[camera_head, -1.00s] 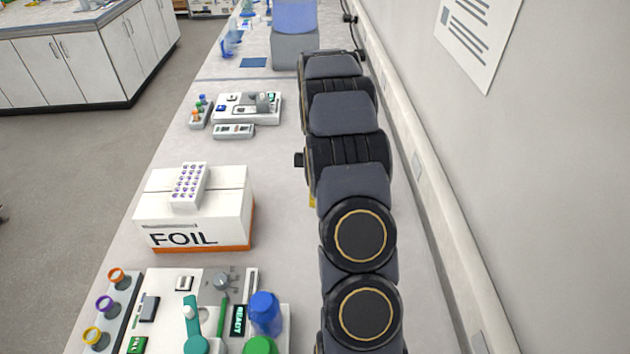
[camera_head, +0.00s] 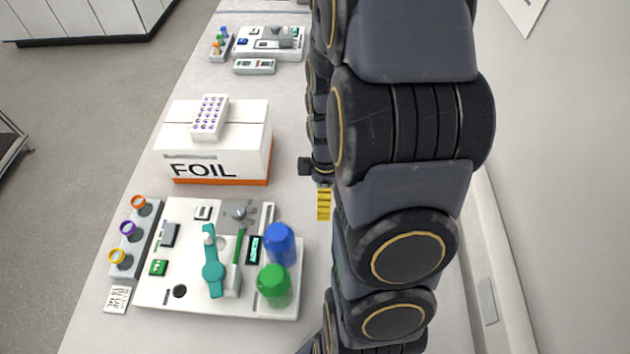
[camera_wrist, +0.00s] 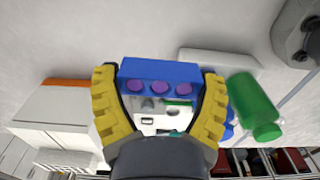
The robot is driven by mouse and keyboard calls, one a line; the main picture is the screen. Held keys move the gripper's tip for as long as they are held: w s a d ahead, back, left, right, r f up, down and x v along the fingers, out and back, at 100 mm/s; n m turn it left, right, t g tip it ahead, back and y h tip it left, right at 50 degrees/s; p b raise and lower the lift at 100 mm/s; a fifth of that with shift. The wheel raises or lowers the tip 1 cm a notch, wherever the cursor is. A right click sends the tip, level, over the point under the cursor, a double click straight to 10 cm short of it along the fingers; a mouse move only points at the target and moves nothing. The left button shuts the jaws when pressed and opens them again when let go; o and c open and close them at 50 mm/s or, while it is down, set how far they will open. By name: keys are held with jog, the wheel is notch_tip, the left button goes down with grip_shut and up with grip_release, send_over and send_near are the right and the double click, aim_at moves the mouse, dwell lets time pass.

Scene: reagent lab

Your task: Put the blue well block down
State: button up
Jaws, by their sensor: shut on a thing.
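The blue well block (camera_wrist: 160,82) shows in the wrist view, with a row of purple wells facing the camera. My gripper (camera_wrist: 160,95) has its yellow ribbed fingers shut on the block from both sides. In the head view, the yellow finger of my gripper (camera_head: 323,204) shows beside my arm, to the right of the foil box. The block itself is hidden behind my arm in the head view. I cannot tell whether it touches the bench.
The foil box (camera_head: 224,158) carries a white rack (camera_head: 209,117) with purple wells. A white instrument board (camera_head: 190,290) has blue (camera_head: 281,244) and green (camera_head: 274,286) bottles at its right edge. A narrow bare bench strip (camera_head: 292,190) lies between the box and my arm.

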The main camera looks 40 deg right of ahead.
jog(key=shift+s+a, duration=0.2)
jog(key=shift+a, duration=0.15)
jog(key=w+d+f, duration=0.2)
jog(key=w+f, duration=0.1)
jog(key=w+d+f, duration=0.3)
jog(key=w, duration=0.1)
jog(key=w+d+f, duration=0.2)
jog(key=w+f, duration=0.1)
jog(key=shift+w+d+f, duration=0.15)
jog(key=shift+w+d, duration=0.2)
jog(key=shift+w, duration=0.05)
jog(key=shift+w+d+f, duration=0.1)
jog(key=shift+w+f, duration=0.05)
jog(key=shift+f, duration=0.2)
notch_tip(320, 180, down, 3)
jog(key=shift+f, duration=0.1)
jog(key=o, duration=1)
